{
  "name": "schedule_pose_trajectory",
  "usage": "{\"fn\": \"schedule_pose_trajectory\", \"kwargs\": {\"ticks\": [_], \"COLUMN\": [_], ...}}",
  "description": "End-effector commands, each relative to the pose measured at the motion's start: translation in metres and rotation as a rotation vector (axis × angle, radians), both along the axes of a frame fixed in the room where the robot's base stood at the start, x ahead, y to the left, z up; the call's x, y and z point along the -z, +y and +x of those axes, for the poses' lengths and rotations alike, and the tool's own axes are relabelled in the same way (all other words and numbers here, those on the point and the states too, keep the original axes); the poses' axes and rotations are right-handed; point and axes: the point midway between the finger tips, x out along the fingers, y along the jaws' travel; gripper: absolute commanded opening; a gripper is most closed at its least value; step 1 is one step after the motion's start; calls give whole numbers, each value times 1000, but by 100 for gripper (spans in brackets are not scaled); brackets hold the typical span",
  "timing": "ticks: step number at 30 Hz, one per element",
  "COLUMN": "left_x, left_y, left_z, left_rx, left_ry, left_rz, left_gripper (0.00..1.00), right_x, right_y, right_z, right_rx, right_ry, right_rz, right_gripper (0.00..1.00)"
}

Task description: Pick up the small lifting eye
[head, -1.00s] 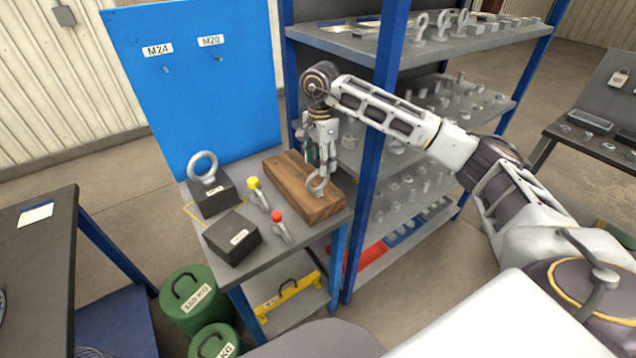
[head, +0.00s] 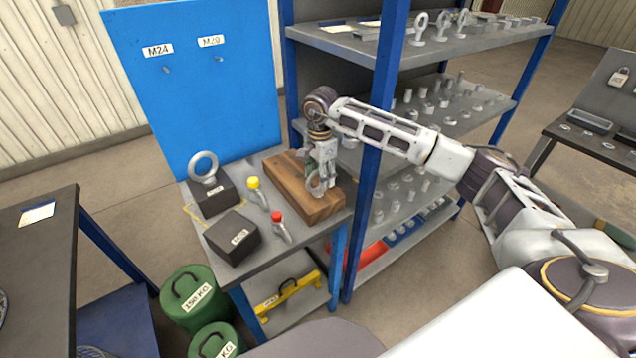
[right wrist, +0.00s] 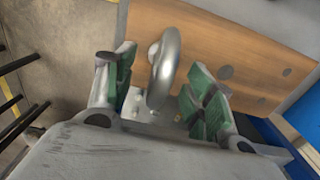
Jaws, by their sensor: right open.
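The small lifting eye (head: 314,184), a grey metal ring, stands upright on the wooden block (head: 288,183) on the small grey table. In the right wrist view its ring (right wrist: 168,66) rises between the green-padded fingers of my right gripper (right wrist: 161,78), with a gap on each side. In the head view my right gripper (head: 324,172) points down over the block and partly covers the eye. It is open and not closed on the ring. My left gripper is not in view.
A larger lifting eye (head: 204,168) stands on a dark block at the table's left. A second dark block (head: 232,238) and small yellow-topped (head: 254,184) and red-topped (head: 277,217) pieces are nearby. A blue-posted shelf (head: 368,160) stands close to the right.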

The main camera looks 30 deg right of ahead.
Motion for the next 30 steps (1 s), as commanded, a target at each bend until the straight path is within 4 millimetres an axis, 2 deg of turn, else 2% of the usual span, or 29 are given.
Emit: {"fn": "schedule_pose_trajectory", "kwargs": {"ticks": [7,13,21,29,30], "left_x": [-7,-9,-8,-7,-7], "left_y": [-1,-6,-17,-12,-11], "left_z": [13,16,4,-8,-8], "left_rx": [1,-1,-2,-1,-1], "left_ry": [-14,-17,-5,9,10], "left_rz": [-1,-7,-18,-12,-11], "left_gripper": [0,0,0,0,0], "right_x": [25,43,46,46,46], "right_y": [4,4,4,4,4], "right_z": [-3,-2,-2,-2,-2], "right_rx": [0,-1,-1,0,0], "right_ry": [3,1,0,0,0], "right_rz": [1,1,0,0,0], "right_gripper": [54,54,54,54,50]}}
